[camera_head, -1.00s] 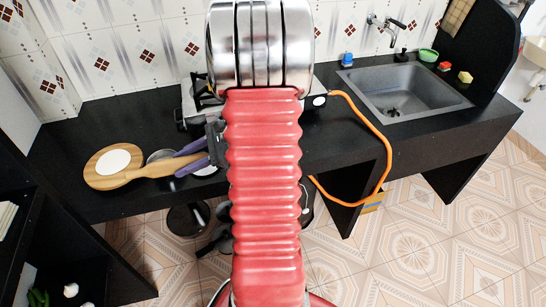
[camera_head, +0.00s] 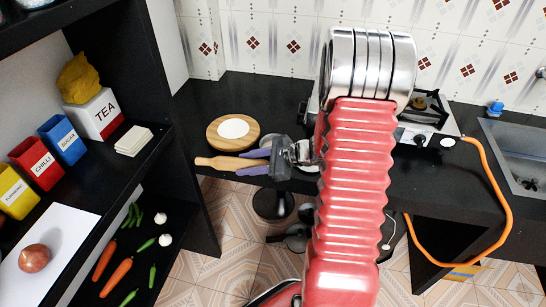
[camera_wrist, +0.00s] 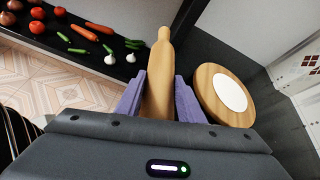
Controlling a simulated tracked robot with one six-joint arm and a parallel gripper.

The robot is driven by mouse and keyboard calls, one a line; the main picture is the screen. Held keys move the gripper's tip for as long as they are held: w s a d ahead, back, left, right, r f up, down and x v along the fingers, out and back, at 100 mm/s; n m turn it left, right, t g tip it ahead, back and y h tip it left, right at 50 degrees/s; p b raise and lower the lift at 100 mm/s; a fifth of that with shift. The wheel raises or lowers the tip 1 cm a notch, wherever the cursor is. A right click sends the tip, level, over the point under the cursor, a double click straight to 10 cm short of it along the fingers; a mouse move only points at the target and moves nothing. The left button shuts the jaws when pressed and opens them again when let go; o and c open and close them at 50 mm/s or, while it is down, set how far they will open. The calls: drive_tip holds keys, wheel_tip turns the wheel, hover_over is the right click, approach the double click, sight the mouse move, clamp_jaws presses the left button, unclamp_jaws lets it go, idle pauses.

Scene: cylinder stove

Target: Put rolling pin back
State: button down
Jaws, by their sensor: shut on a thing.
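The wooden rolling pin (camera_head: 222,163) is held between the purple fingers of my gripper (camera_head: 258,161) in the head view. It lies roughly level across the picture, its handle pointing left, in front of the round wooden board. In the wrist view the pin (camera_wrist: 158,85) stands lengthwise between the two fingers of my gripper (camera_wrist: 159,98), its far handle pointing away. The pin's other end is hidden by the gripper. The round wooden board (camera_head: 217,142) with a white disc lies on the black counter; it also shows in the wrist view (camera_wrist: 209,96), right of the pin.
A black shelf (camera_head: 150,165) on the left holds spice boxes, a TEA box (camera_head: 98,115) and coasters. Vegetables lie on its lower level. A gas stove (camera_head: 440,122) with an orange hose (camera_head: 507,210) stands right of my arm. The counter (camera_head: 245,90) behind the board is clear.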

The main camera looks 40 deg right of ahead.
drive_tip(key=w+a+f+n+g, duration=0.1)
drive_tip(key=a+f, duration=0.1)
drive_tip(key=a, duration=0.5)
drive_tip(key=w+a+f+n+g+y, duration=0.1)
drive_tip(key=a+f, duration=0.1)
drive_tip(key=a, duration=0.5)
drive_tip(key=shift+w+a+f+n+y, duration=0.3)
drive_tip(key=shift+a+f, duration=0.05)
drive_tip(key=shift+a, duration=0.05)
